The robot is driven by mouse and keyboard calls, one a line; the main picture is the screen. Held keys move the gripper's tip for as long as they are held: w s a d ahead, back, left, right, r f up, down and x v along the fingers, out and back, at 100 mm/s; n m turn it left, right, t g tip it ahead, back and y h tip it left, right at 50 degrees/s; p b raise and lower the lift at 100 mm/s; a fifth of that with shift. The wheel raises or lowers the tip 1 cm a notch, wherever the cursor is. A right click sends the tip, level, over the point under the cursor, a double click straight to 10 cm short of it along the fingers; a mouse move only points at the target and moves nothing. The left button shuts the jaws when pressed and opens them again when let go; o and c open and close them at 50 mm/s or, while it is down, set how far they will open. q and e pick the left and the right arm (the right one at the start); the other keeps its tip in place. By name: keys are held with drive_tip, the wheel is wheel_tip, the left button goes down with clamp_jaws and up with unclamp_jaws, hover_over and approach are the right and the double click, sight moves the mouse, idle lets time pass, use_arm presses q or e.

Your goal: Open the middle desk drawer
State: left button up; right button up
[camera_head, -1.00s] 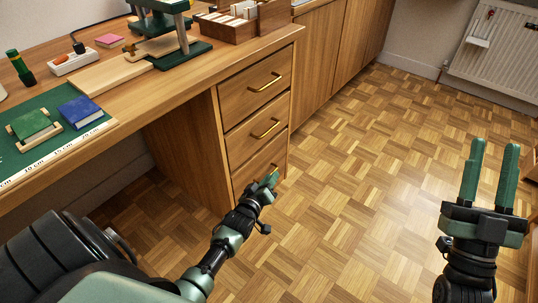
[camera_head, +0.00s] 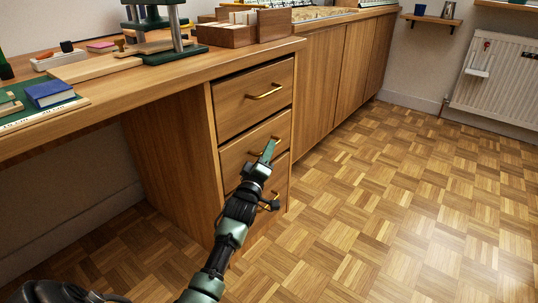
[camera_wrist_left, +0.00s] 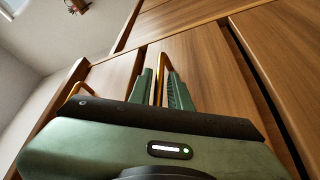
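The middle desk drawer (camera_head: 238,155) is the second of three stacked wooden drawers and looks closed. Its brass handle is partly hidden by my left gripper (camera_head: 269,150) in the head view. In the left wrist view the brass handle (camera_wrist_left: 164,62) runs between the two green fingertips of my left gripper (camera_wrist_left: 162,82). The fingers stand apart on either side of the bar, and I see no clear grip on it. The middle drawer front (camera_wrist_left: 207,60) fills the area beyond the fingers.
The desktop (camera_head: 150,78) overhangs an open knee space at left. Parquet floor (camera_head: 390,190) is clear at right. A radiator (camera_head: 495,85) hangs on the far wall.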

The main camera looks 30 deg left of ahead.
use_arm(q)
drive_tip(key=shift+w+a+r, duration=0.15)
drive_tip(key=shift+w, duration=0.45)
clamp_jaws()
idle(1.1)
